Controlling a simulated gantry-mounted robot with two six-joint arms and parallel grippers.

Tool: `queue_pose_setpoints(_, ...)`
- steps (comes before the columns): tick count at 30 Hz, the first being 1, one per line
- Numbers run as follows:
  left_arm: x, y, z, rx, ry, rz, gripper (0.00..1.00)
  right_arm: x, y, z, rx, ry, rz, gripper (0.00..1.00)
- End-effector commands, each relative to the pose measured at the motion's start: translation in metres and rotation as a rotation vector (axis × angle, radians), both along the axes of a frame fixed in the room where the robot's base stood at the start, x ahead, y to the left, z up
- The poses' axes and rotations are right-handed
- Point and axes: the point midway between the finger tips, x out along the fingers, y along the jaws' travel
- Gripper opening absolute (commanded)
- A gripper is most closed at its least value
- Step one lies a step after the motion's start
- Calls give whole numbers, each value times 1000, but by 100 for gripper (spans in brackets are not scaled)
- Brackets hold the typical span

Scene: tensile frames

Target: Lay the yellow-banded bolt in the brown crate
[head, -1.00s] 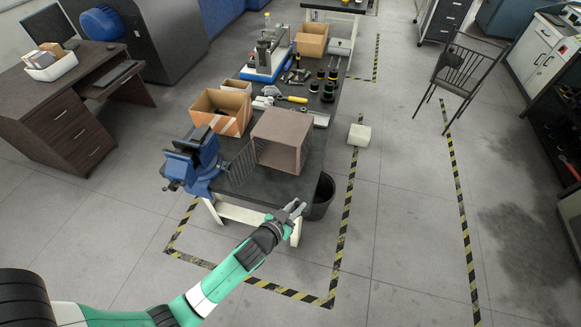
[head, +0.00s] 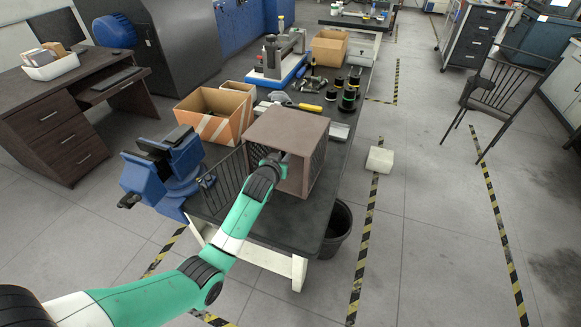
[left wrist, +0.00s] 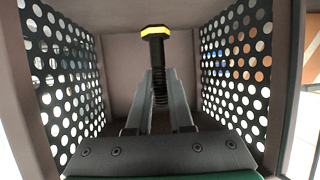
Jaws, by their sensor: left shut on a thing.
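The brown crate (head: 288,122) stands on the near end of the dark bench, its open side facing me. In the left wrist view its perforated dark side panels (left wrist: 62,82) are to the left and right, with a plain brown back wall (left wrist: 118,62). My left gripper (head: 277,157) reaches into the crate's opening. In the left wrist view it is shut on the yellow-banded bolt (left wrist: 156,52), which stands upright between the fingers, head up, threaded shank down. The bolt is hidden in the head view. My right gripper is not in view.
A blue vise (head: 165,170) is at the bench's left corner, close to my left arm. An open cardboard box (head: 213,112) stands behind the crate to the left. Dark spools (head: 349,96) and tools lie farther back. A black bin (head: 338,228) is below the bench's right side.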

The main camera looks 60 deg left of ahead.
Motion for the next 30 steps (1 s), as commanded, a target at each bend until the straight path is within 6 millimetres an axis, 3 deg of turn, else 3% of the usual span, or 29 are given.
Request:
queue_pose_setpoints(7,0,0,-28,-1,1,0,0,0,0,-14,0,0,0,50)
queue_pose_setpoints(19,0,-1,-34,0,-1,-1,0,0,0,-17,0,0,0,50)
queue_pose_setpoints(20,0,-1,-33,0,0,-1,25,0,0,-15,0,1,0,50)
queue_pose_setpoints(24,0,-1,-33,0,0,-1,49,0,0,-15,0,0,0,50)
queue_pose_setpoints(30,0,-1,-33,0,0,-1,49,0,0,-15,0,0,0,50)
